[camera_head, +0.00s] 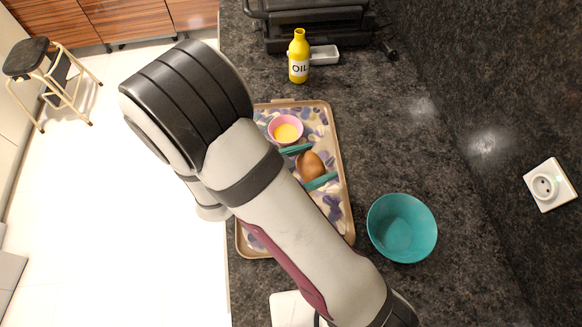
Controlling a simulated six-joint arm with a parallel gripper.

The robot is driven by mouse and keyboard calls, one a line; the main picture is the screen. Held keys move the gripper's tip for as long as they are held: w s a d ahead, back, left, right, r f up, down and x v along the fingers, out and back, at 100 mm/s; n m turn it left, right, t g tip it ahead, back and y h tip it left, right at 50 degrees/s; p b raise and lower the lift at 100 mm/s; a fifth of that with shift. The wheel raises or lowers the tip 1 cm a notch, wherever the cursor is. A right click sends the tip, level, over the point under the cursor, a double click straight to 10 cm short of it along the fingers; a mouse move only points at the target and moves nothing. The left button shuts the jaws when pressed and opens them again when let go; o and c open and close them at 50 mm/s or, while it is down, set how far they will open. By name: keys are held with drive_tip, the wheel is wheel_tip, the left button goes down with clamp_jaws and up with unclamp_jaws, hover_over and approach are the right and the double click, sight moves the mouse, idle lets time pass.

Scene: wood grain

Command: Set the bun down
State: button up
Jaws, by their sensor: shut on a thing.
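A brown bun (311,166) shows beside my forearm, over the patterned tray. My gripper (309,165) has two teal fingers, one above and one below the bun in the picture, and is shut on it. The rest of my gripper is hidden behind my arm. From this high view I cannot tell whether the bun touches the tray (347,205) or is held above it.
A pink bowl with yellow contents (286,129) sits on the tray just above the bun. A teal bowl (402,228) stands on the dark counter to the right. A yellow oil bottle (299,57) and a black appliance (310,22) are at the back.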

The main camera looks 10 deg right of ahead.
sight(303, 173)
drive_tip(key=shift+n+t, duration=0.3)
drive_tip(key=shift+n, duration=0.1)
drive_tip(key=a, duration=0.1)
drive_tip(key=s+a, duration=0.2)
drive_tip(key=a, duration=0.1)
drive_tip(key=shift+f, duration=0.35)
drive_tip(key=f, duration=0.8)
drive_tip(key=shift+s+a, duration=0.15)
drive_tip(key=shift+a, duration=0.1)
drive_tip(key=o, duration=1)
drive_tip(key=shift+o, duration=0.2)
drive_tip(key=shift+r, duration=0.1)
